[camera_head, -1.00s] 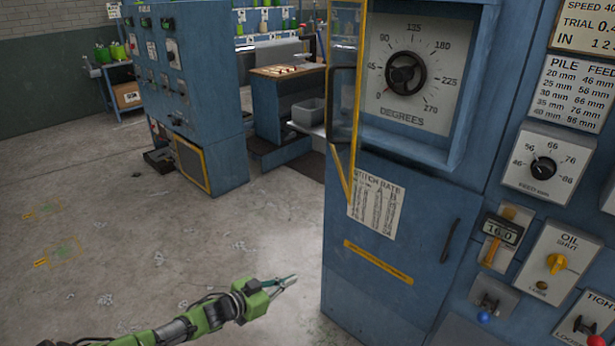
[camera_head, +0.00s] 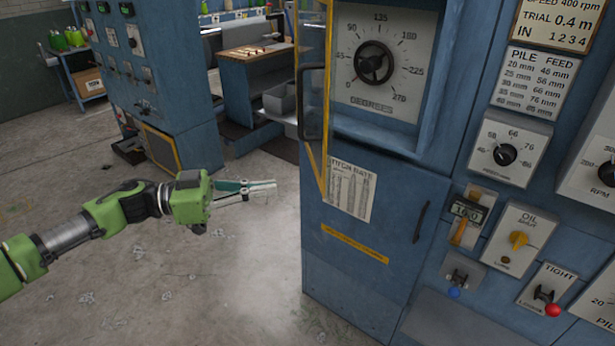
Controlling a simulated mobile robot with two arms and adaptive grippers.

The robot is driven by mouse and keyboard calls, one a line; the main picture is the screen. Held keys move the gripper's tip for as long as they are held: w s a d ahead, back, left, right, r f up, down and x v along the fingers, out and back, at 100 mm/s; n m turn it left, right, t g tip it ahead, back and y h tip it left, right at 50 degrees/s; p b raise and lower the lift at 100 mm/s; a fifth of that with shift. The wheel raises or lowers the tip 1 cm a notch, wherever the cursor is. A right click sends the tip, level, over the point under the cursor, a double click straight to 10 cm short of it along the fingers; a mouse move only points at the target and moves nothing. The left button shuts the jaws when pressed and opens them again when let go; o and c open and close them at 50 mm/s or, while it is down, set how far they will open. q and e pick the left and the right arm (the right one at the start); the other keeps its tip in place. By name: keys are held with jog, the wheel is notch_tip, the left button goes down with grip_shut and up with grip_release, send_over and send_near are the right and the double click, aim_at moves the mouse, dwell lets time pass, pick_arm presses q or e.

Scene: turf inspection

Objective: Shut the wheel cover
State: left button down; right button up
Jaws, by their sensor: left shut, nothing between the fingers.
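The wheel cover (camera_head: 327,90) is a clear panel in a yellow frame with a dark handle (camera_head: 312,103). It stands open, swung out toward me at the left side of a recess in the blue machine, and I see it nearly edge-on. The black handwheel (camera_head: 374,63) sits uncovered in the recess, on a white degrees dial (camera_head: 385,95). My left gripper (camera_head: 272,188) is shut and empty. It is in the air left of the machine's lower door, below and left of the cover's handle, apart from both. My right gripper is out of view.
The lower blue door (camera_head: 365,255) has a paper chart (camera_head: 350,188) and a dark handle (camera_head: 421,222). Knobs and levers, such as the yellow oil knob (camera_head: 519,240), fill the panel at right. Another blue cabinet (camera_head: 170,80) stands at left. Open concrete floor lies between.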

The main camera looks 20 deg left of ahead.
aim_at(324, 181)
pick_arm(q)
jog(key=p+x, duration=0.1)
jog(key=x, duration=0.3)
jog(key=p+x, duration=0.2)
jog(key=x, duration=0.2)
jog(key=shift+r, duration=0.25)
jog(key=shift+w+d+f, duration=0.15)
jog(key=shift+w+d, duration=0.1)
jog(key=shift+d, duration=0.35)
jog(key=shift+w, duration=0.15)
